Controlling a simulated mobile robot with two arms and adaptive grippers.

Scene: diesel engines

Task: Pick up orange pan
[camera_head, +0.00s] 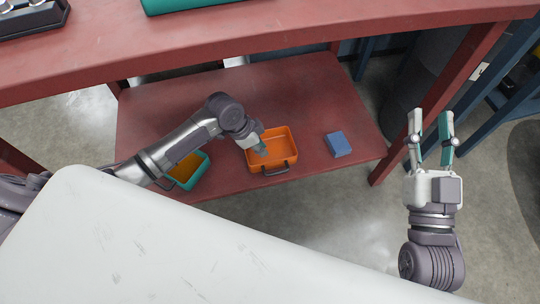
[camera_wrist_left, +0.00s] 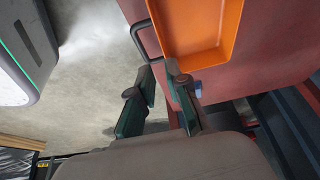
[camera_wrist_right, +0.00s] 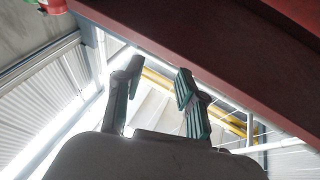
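The orange pan (camera_head: 288,147) is a shallow rectangular tray with a dark handle on its near side. It rests on the lower red shelf (camera_head: 310,95). My left gripper (camera_head: 260,150) is over the pan's left part in the head view. In the left wrist view, the pan (camera_wrist_left: 200,30) and its handle lie beyond the fingertips. Those fingers (camera_wrist_left: 162,77) are apart with nothing between them; whether either touches the pan is unclear. My right gripper (camera_head: 430,118) is open and empty, right of the shelf. Its spread fingers also show in the right wrist view (camera_wrist_right: 158,70).
A teal pan (camera_head: 203,178) with a yellow-orange inside sits left of the orange pan, partly behind my left arm. A blue box (camera_head: 338,144) lies to its right. The upper red tabletop (camera_head: 300,28) overhangs the shelf's back. A red leg (camera_head: 440,100) stands near my right gripper.

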